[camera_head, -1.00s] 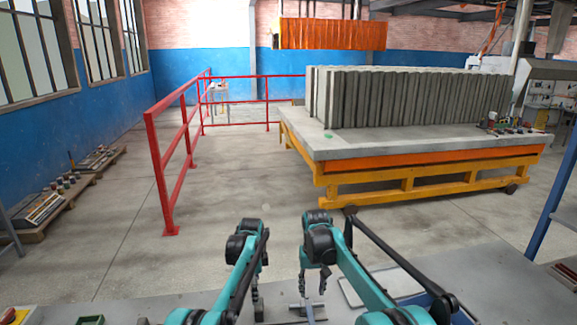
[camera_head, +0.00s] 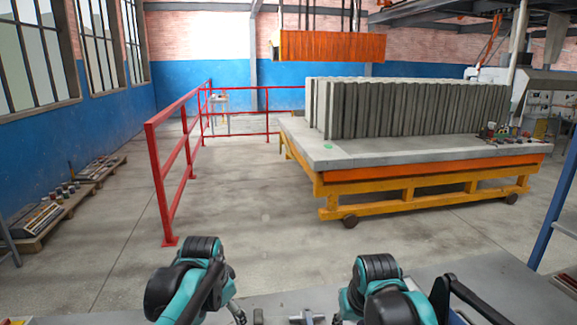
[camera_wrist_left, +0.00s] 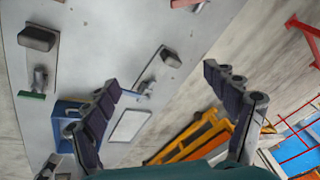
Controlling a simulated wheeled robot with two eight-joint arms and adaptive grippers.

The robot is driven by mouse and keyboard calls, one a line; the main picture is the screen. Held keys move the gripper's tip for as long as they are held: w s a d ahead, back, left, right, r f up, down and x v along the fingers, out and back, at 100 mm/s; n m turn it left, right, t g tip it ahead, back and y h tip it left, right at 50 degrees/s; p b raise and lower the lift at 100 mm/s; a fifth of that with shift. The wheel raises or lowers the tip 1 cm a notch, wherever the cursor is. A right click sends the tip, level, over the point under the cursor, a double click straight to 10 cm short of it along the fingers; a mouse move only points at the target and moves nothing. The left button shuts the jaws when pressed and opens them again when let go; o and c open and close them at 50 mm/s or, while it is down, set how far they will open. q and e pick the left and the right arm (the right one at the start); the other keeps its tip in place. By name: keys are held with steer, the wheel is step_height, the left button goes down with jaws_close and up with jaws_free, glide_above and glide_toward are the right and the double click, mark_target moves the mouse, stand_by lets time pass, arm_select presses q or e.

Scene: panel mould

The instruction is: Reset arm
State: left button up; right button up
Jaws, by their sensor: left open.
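My left arm (camera_head: 190,278) and my right arm (camera_head: 382,285), teal and black, are folded at the bottom of the head view, well apart. In the left wrist view my left gripper (camera_wrist_left: 160,78) is open, with its two dark fingers spread and nothing between them. It hangs above the grey work table (camera_wrist_left: 85,55). In the head view it is mostly hidden behind its own arm. My right gripper is mostly hidden behind its arm, and its jaws cannot be made out.
The table holds metal tools, a grey block (camera_wrist_left: 37,38), a blue tray (camera_wrist_left: 62,118) and a white plate (camera_wrist_left: 130,126). Beyond stand a panel mould (camera_head: 400,108) on a yellow-orange wheeled frame (camera_head: 400,200) and a red railing (camera_head: 160,185). The floor between is clear.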

arm_select(q)
steer(key=s+a+f+n+t, duration=0.1)
steer(key=s+f+n, duration=0.2)
steer(key=s, duration=0.7)
steer(key=s+a+f+n+t, duration=0.1)
steer(key=s+f+n, duration=0.3)
steer(key=s, duration=0.6)
steer(key=shift+f+n+t+b, duration=0.15)
steer(key=shift+n+t+b, duration=0.15)
steer(key=shift+t, duration=0.3)
arm_select(e)
steer(key=s+d+f+t, duration=0.1)
steer(key=s+f, duration=0.2)
steer(key=s, duration=0.4)
steer(key=s+d+f+t, duration=0.2)
steer(key=s+f, duration=0.1)
steer(key=s, duration=0.5)
steer(key=shift+s+d+f+m, duration=0.2)
steer(key=shift+s+f+m, duration=0.05)
steer(key=shift+f+m, duration=0.1)
